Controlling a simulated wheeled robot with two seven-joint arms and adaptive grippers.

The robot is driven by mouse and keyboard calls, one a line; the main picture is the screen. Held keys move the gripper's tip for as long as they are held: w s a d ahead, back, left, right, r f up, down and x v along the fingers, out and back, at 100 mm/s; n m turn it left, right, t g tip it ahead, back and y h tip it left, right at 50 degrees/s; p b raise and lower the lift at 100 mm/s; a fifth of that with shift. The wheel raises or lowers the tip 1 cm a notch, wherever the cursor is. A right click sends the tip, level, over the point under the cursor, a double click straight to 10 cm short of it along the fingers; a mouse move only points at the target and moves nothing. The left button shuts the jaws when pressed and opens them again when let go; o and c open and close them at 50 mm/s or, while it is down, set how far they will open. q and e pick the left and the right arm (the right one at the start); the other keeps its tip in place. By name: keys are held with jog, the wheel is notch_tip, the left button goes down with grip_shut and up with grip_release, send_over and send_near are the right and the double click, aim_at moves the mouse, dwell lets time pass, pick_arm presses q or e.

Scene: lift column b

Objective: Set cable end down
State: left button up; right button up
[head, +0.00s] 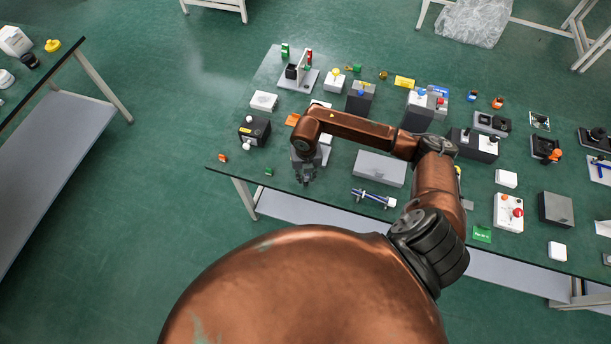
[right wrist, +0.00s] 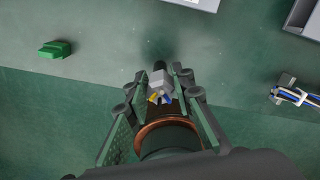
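My right gripper (head: 306,178) hangs over the front edge area of the green table, left of the grey box. In the right wrist view its two fingers (right wrist: 159,80) are on either side of a small grey cable end (right wrist: 158,77) with yellow and blue wires, and appear closed on it. The cable end is at the fingertips, above the green table top near its edge; whether it touches the table I cannot tell. In the head view it is too small to make out. My left gripper is not in view.
A small green block (right wrist: 55,50) lies left of the gripper. A bundle of blue and white cables (head: 374,197) lies to the right, near the grey box (head: 380,168). A black device (head: 254,130) stands left. Bare table shows around the fingertips.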

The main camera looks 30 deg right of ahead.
jog(key=o, duration=0.4)
jog(key=shift+r, duration=0.1)
notch_tip(320, 180, up, 12)
jog(key=shift+r, duration=0.1)
dwell(0.4)
